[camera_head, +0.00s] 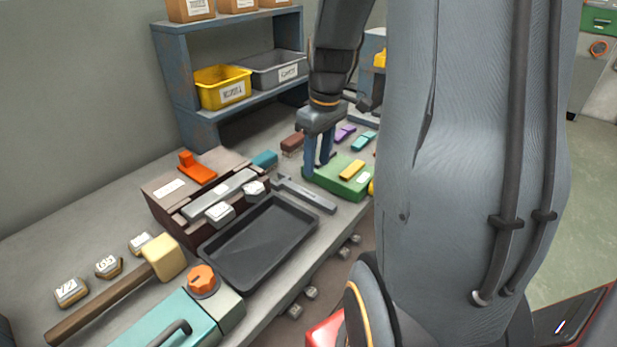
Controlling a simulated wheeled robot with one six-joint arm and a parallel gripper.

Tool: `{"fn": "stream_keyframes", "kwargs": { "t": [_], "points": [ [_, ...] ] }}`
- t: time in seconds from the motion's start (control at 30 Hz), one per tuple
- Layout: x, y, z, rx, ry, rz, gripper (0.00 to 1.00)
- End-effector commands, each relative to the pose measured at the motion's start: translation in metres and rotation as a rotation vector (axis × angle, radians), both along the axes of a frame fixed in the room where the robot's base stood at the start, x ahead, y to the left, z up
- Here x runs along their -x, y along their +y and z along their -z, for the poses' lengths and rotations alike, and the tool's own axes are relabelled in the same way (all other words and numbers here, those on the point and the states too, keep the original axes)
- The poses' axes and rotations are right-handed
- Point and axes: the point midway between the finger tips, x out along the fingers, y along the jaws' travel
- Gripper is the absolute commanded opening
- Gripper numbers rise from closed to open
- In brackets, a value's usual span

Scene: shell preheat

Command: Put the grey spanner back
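A grey spanner (309,195) lies flat on the bench, just behind the black tray, with its jaw end to the left and its handle toward the front edge. My gripper (319,163) points down behind the spanner, at the back left corner of a green case (341,181). Its two blue fingers stand a little apart, and I see nothing between them. The fingertips are partly hidden by the case, so I cannot tell their exact height. A yellow block (352,170) and a white label are on the case.
A black tray (262,240), a brown toolbox (170,208), a mallet (165,258) and a teal box (172,322) crowd the bench. Shelves with a yellow bin (222,88) and a grey bin (272,70) stand behind. My arm hides the right side.

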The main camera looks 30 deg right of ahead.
Motion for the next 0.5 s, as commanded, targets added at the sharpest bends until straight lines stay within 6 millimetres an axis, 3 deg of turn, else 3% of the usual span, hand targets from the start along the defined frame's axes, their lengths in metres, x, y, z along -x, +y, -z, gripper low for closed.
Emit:
{"fn": "stream_keyframes", "kwargs": {
  "t": [0.17,0.3,0.5],
  "points": [
    [0.024,0.065,0.008,0.001,0.023,0.085,0.39],
    [0.057,0.12,0.018,0.005,0.039,0.191,0.39],
    [0.093,0.16,0.028,0.009,0.047,0.297,0.39]
  ]
}}
